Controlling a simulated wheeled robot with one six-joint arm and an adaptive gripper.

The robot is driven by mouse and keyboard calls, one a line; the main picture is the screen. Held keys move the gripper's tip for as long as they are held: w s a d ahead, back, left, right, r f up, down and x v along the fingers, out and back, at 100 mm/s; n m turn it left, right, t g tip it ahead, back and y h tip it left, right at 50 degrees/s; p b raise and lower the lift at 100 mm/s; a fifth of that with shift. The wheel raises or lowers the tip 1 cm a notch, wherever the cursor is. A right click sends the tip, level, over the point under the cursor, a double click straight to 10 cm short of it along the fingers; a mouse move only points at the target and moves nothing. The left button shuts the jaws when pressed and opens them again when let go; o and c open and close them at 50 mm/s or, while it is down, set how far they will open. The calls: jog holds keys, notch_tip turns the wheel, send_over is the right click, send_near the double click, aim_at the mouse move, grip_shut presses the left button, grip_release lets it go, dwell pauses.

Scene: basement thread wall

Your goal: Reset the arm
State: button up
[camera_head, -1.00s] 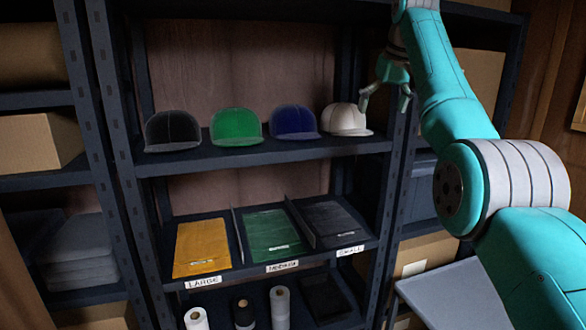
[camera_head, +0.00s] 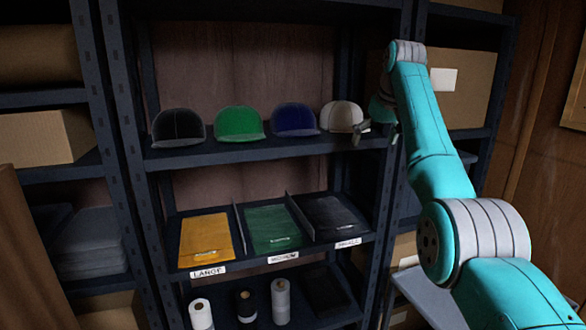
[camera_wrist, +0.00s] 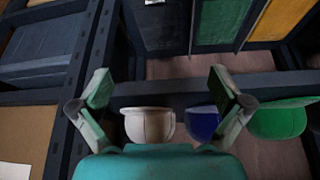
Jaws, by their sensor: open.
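My gripper (camera_head: 376,130) is at the right end of the cap shelf, next to the white cap (camera_head: 342,117). It is partly hidden by my teal arm in the head view. In the wrist view my gripper (camera_wrist: 162,88) has its two fingers wide apart with nothing between them. The white cap (camera_wrist: 148,126) and blue cap (camera_wrist: 202,122) show beyond the fingers, apart from them as far as I can tell.
A green cap (camera_head: 239,123) and a black cap (camera_head: 178,127) stand farther left on the shelf (camera_head: 250,153). Below are yellow (camera_head: 205,240), green (camera_head: 271,229) and dark (camera_head: 328,218) packets in labelled slots. Rolls (camera_head: 281,301) stand lower. Cardboard boxes (camera_head: 462,87) fill the side shelves.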

notch_tip(320, 180, down, 38)
jog(key=t, duration=0.2)
jog(key=s+a+f+m+t, duration=0.1)
jog(key=s+f, duration=0.9)
jog(key=f, duration=0.2)
jog(key=s+a+f+m+t, duration=0.1)
jog(key=s+f+t, duration=0.1)
jog(key=s+f, duration=0.9)
jog(key=s+f+t+h, duration=0.1)
jog(key=s+f, duration=0.1)
jog(key=s, duration=1.3)
jog(key=s+f+t, duration=0.1)
jog(key=s+f, duration=0.1)
jog(key=s, duration=1.3)
jog(key=s+r+t, duration=0.2)
jog(key=s+r, duration=1.9)
jog(key=s, duration=0.3)
jog(key=shift+a+r+t, duration=0.25)
jog(key=shift+a+t, duration=0.15)
